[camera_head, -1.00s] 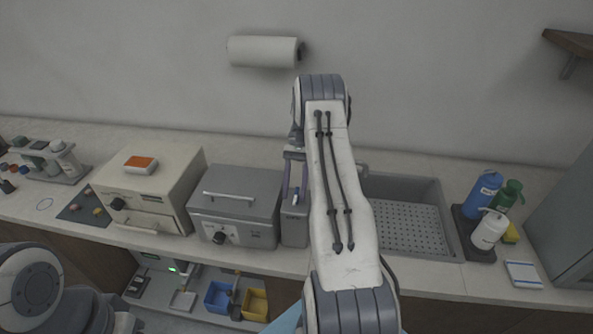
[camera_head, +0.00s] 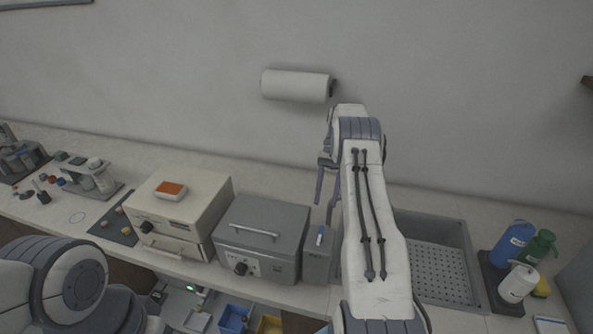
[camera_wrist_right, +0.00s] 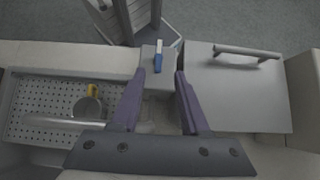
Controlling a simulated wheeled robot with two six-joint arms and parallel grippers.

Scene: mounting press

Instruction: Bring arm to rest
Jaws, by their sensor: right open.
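My right gripper (camera_head: 325,186) is raised above the counter, between the grey lidded box (camera_head: 262,232) and the sink. In the right wrist view its two purple fingers (camera_wrist_right: 159,88) are apart with nothing held between them. A narrow grey block with a blue and white item (camera_wrist_right: 158,62) on top lies beyond the fingertips, apart from them. My left arm shows at the lower left of the head view, but its gripper is out of frame.
A beige machine (camera_head: 184,205) stands left of the grey box. The sink (camera_head: 437,270) has a perforated floor. Several bottles (camera_head: 514,242) stand on a dark tray at right. A paper roll (camera_head: 297,86) hangs on the wall. Blue and yellow bins (camera_head: 233,318) sit below.

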